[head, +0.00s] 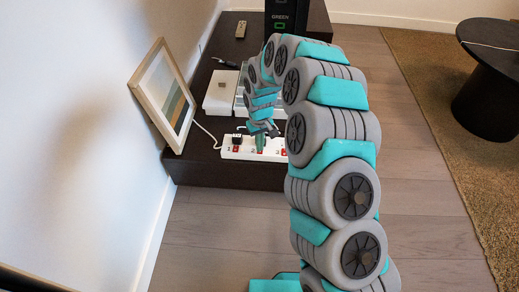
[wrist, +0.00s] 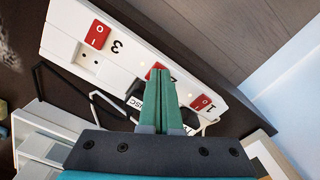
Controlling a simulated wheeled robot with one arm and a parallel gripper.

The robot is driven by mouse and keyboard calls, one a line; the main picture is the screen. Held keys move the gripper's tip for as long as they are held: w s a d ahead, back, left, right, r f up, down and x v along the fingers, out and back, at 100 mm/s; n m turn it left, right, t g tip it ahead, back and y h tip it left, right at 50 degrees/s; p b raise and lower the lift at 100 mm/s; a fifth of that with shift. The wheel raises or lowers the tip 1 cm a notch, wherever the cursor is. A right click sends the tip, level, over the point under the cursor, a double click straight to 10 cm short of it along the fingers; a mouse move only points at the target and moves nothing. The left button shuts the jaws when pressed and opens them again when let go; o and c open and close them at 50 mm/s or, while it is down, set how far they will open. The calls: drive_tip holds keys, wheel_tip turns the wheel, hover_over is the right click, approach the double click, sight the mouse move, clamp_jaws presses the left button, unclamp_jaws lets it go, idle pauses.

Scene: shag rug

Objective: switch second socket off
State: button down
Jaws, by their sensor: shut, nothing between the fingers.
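The white power strip (head: 246,156) lies at the front edge of a low dark cabinet, with sockets numbered 1, 2 and 3, each with a red switch. In the wrist view the strip (wrist: 60,42) runs diagonally; the third switch (wrist: 97,35) and first switch (wrist: 201,102) show clearly. The second socket's switch (head: 260,150) shows in the head view, just below my fingertips; in the wrist view my fingers mostly hide that area. My gripper (head: 260,141) is shut and empty, its green fingers (wrist: 158,72) over the middle of the strip. I cannot tell whether they touch it.
A black plug (head: 237,139) sits at the first socket. A framed picture (head: 164,95) leans against the left wall. A white box (head: 221,92), a remote (head: 241,29) and a black tower (head: 286,16) stand on the cabinet (head: 192,165). A black round table (head: 493,75) stands right; floor between is clear.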

drive_tip(key=shift+f, duration=0.5)
idle(0.4)
drive_tip(key=shift+r+p, duration=0.4)
drive_tip(key=shift+r, duration=3.1)
